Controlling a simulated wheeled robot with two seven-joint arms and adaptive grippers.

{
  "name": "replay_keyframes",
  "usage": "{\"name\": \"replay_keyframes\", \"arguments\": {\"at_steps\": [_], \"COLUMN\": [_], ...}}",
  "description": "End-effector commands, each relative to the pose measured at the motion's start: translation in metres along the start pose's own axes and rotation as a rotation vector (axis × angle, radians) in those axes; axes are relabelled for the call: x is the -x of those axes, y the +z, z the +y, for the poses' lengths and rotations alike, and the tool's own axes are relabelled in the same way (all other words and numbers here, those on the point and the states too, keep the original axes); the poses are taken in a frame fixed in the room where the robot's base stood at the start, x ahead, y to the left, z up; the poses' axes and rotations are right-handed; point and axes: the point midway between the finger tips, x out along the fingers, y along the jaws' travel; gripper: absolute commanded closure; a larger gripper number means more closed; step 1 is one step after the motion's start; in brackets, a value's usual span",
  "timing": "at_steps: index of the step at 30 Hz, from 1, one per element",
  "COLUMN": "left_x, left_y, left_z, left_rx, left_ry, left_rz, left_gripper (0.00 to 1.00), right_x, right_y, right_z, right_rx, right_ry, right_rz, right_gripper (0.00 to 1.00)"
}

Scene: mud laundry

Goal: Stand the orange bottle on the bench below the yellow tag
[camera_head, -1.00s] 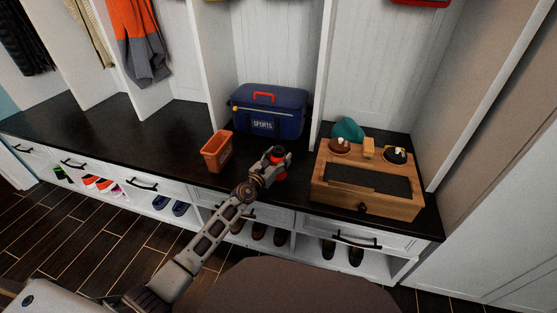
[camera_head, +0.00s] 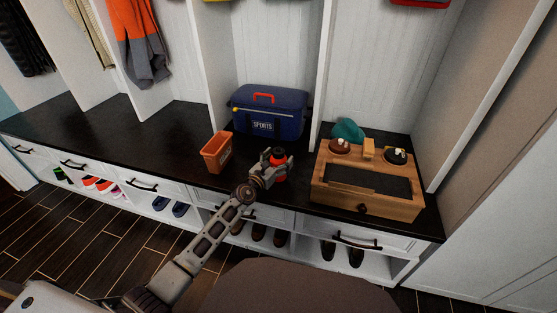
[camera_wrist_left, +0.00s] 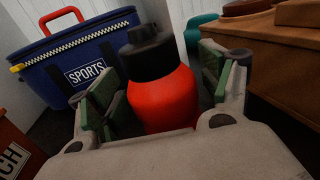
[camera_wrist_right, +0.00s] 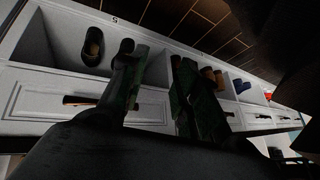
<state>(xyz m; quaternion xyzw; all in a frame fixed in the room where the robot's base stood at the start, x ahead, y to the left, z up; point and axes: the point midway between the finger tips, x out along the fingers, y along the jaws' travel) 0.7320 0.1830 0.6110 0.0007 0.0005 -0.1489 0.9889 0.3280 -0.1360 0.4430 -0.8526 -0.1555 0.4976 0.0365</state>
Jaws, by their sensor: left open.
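The orange bottle (camera_head: 279,171), red-orange with a black cap, stands upright near the front of the dark bench (camera_head: 110,115), between the orange bin and the wooden box. My left gripper (camera_head: 276,168) is open around it. In the left wrist view the bottle (camera_wrist_left: 165,98) sits between the green-padded fingers (camera_wrist_left: 155,88), with a visible gap at the right finger. The bottle's base is hidden by the gripper. A yellow item (camera_head: 214,1) is cut off by the top edge, above the blue bag's cubby. My right gripper (camera_wrist_right: 155,80) shows only in its wrist view, open and empty, facing drawers.
A blue sports bag (camera_head: 268,112) stands behind the bottle. The orange bin (camera_head: 216,155) is on its left, the wooden box (camera_head: 330,193) on its right. White dividers (camera_head: 323,75) separate the cubbies. The bench at left is clear. A red item (camera_head: 420,2) is at the top right.

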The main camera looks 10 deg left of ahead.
Motion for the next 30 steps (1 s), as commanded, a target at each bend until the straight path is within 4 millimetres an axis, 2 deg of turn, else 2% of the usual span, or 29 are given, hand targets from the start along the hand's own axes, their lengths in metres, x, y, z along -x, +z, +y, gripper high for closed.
{"name": "replay_keyframes", "arguments": {"at_steps": [8, 21, 30], "left_x": [0.005, 0.044, 0.072], "left_y": [0.002, 0.002, 0.001], "left_z": [0.000, 0.001, 0.000], "left_rx": [0.000, -0.001, 0.000], "left_ry": [0.000, 0.001, 0.001], "left_rz": [0.001, 0.001, 0.001], "left_gripper": [0.21, 0.21, 0.21], "right_x": [0.005, 0.023, 0.028], "right_y": [0.000, -0.017, -0.014], "right_z": [0.000, -0.001, 0.000], "right_rx": [0.005, 0.024, 0.028], "right_ry": [0.006, 0.019, 0.027], "right_rz": [-0.017, -0.030, -0.055], "right_gripper": [0.68, 0.68, 0.68]}}
